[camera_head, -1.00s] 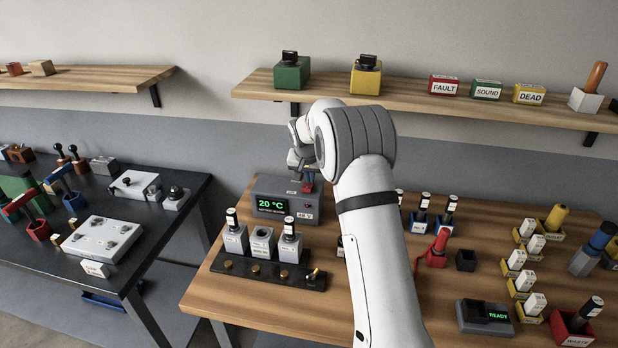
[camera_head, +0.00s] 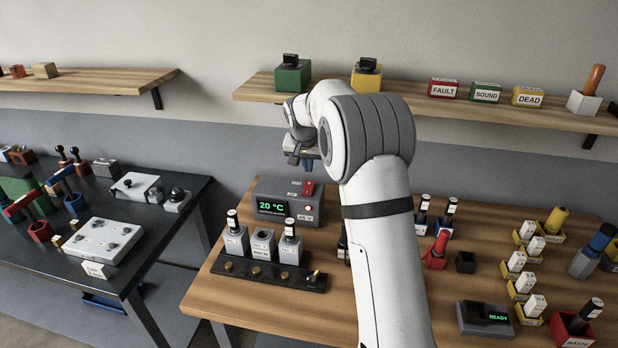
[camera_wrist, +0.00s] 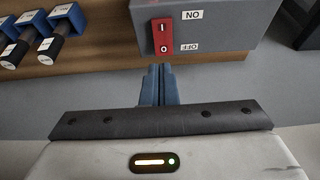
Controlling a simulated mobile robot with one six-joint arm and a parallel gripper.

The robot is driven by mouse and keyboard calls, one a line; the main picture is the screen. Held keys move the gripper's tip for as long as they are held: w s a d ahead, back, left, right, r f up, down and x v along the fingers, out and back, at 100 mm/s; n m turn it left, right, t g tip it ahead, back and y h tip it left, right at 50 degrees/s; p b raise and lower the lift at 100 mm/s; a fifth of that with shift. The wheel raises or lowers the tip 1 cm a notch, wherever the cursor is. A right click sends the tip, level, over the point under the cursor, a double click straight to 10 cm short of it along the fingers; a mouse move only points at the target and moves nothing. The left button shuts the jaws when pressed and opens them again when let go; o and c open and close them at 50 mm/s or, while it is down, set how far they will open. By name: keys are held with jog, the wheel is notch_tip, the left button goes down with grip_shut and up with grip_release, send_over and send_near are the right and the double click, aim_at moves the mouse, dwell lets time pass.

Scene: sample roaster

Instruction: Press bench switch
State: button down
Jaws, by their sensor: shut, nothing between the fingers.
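The bench switch is a red rocker (camera_wrist: 162,37) marked I and O on the top of a grey power box (camera_head: 264,188). It also shows in the head view (camera_head: 308,188). In the wrist view upside-down ON and OFF labels sit beside it, ON by the I end and OFF by the O end. Which end is pressed in, I cannot tell. The box's green display reads 20 °C. My gripper (camera_wrist: 155,72) has its blue fingers shut and empty, apart from the switch. In the head view my gripper (camera_head: 303,162) hangs above the box.
A black rack (camera_head: 262,274) with grey holders stands in front of the box. My arm hides part of the bench to its right. A shelf (camera_head: 410,92) with coloured blocks runs behind and above. Blue holders (camera_wrist: 62,20) show at the wrist view's upper left.

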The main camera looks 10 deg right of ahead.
aim_at(312, 184)
jog(key=v, duration=0.6)
jog(key=shift+b, duration=0.45)
jog(key=shift+w+d+r, duration=0.25)
jog(key=shift+w+d, duration=0.15)
jog(key=p+x, duration=0.3)
jog(key=x, duration=1)
jog(key=shift+s+a+p, duration=0.1)
jog(key=shift+s+p, duration=0.05)
jog(key=shift+p, duration=0.2)
jog(key=shift+f, duration=0.5)
